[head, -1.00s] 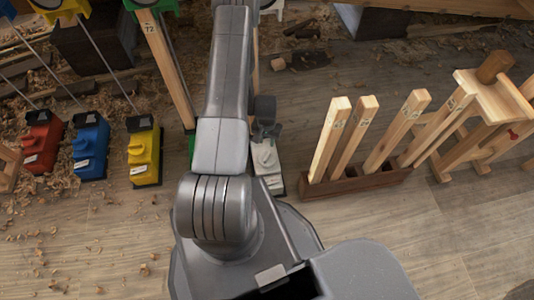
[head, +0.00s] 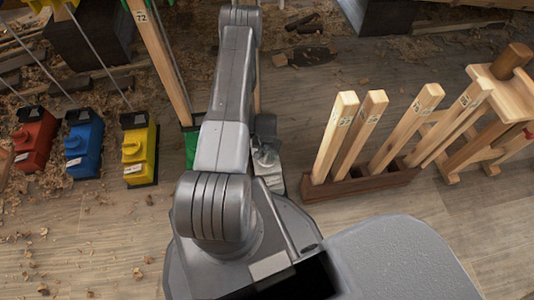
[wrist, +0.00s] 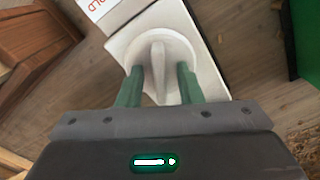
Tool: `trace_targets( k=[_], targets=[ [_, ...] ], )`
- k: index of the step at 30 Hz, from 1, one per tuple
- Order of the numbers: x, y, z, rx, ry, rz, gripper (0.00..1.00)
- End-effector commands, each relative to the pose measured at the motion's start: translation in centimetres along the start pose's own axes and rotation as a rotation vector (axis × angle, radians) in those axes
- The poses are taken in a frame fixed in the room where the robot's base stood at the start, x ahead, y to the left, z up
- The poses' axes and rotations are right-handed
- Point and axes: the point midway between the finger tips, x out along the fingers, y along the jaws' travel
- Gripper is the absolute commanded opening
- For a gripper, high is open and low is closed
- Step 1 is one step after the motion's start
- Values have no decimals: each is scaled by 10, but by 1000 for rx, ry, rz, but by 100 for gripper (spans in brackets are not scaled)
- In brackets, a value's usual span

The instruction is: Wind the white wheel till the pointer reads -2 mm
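The white wheel (wrist: 178,45) is a round knob with a raised grip bar across it, set on a white box (wrist: 205,20). In the head view the white box (head: 272,183) is low beside my arm, and its wheel is largely hidden by my gripper. My gripper (wrist: 159,80) is at the wheel, with one green finger on each side of the grip bar. Gaps show between the fingers and the bar, so it is open and not clamped. No pointer or scale for the white wheel can be read.
Yellow (head: 139,150), blue (head: 84,145) and red (head: 35,140) boxes stand to the left. A dark rack (head: 360,181) with several upright wooden posts stands close to the right, beside a wooden stand (head: 497,100). Shavings litter the floor.

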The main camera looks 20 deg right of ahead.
Motion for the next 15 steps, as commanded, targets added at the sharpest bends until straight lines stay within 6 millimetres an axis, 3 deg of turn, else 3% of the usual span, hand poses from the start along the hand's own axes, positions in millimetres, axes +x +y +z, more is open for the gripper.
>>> trace_targets(
  k=[1,6,15],
  targets=[
    [0,0,0,0,0,0,31],
    [0,0,0,0,0,0,0],
    [0,0,0,17,1,0,0]
  ],
)
